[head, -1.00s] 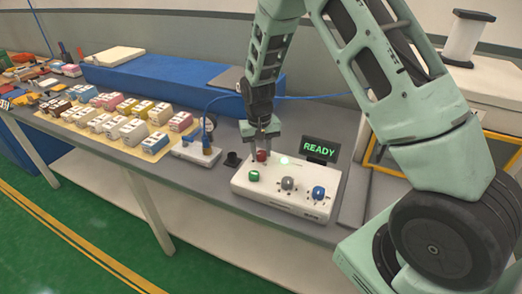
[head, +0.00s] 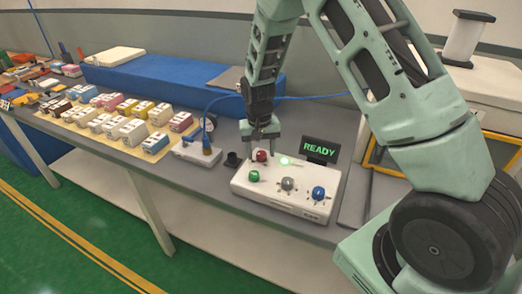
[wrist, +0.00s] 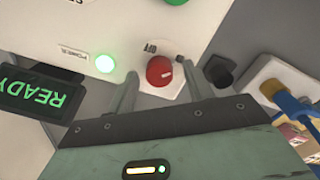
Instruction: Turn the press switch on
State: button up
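The white control box (head: 290,201) stands on the grey table in the head view. Its red knob (head: 261,155) is at the box's back left; in the wrist view the red knob (wrist: 160,71) sits on a white plate with an "OFF" label beside it. My gripper (head: 262,146) points down just above the red knob. In the wrist view its two fingers are apart, one on each side of the knob, with gaps showing; I cannot tell their exact height against it. A round lamp (wrist: 105,63) by the "POWER" label glows green. The display (head: 320,149) reads "READY".
A green knob (head: 253,175), a grey knob (head: 288,184) and a blue knob (head: 318,193) are on the same box. A small black cylinder (head: 232,159) and a white device (head: 196,152) with a blue fitting stand to the left. Several small coloured blocks sit farther left.

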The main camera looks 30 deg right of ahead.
aim_at(259, 153)
notch_tip(259, 153, up, 17)
jog(key=b, duration=0.2)
jog(key=shift+w+a+r, duration=0.15)
jog(key=shift+a+r, duration=0.05)
jog(key=shift+a, duration=0.1)
dwell(0.5)
